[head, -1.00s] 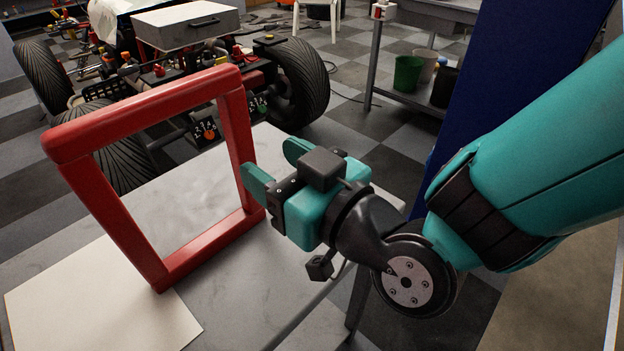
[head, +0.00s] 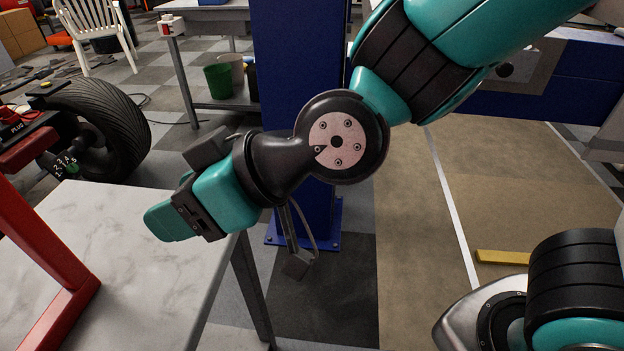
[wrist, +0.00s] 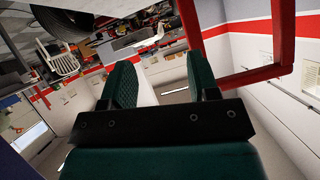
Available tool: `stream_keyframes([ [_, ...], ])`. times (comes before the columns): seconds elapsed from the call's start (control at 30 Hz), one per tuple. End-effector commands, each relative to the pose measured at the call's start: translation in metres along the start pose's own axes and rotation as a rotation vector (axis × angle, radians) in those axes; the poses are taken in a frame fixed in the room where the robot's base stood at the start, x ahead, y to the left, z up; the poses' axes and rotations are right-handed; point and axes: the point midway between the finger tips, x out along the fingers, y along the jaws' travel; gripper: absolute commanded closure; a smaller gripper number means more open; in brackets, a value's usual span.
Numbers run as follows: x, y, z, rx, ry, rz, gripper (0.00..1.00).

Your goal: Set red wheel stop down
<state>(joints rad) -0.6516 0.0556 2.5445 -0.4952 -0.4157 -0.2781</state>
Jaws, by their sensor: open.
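The red wheel stop (head: 40,240) is a square red frame standing upright on the marble-topped table, cut off by the left edge of the head view. Its lower corner and part of one post show there. My gripper (head: 160,222) is over the table's right side, to the right of the frame and apart from it. In the wrist view my gripper (wrist: 160,78) has its two green fingers spread with nothing between them. There the red wheel stop (wrist: 284,35) is at the upper right, beyond the fingers.
The marble-topped table (head: 150,290) is bare between the frame and its right edge. A blue post (head: 300,60) stands behind my arm. A wheeled chassis with a black tyre (head: 105,130) is beyond the table. A yellow bar (head: 502,257) lies on the floor at right.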

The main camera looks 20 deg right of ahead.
Motion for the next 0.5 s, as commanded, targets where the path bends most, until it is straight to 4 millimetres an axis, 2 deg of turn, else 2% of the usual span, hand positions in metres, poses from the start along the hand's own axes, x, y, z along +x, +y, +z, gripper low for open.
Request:
stream_keyframes([
  [0.03, -0.017, 0.011, 0.006, 0.039, -0.077, 0.018, 0.45],
  [0.1, -0.041, 0.021, 0.022, 0.103, -0.209, 0.037, 0.45],
  [0.3, -0.112, 0.034, 0.064, 0.288, -0.536, 0.11, 0.45],
  [0.4, -0.138, 0.033, 0.078, 0.355, -0.643, 0.138, 0.45],
  [0.5, -0.153, 0.031, 0.085, 0.394, -0.704, 0.154, 0.45],
])
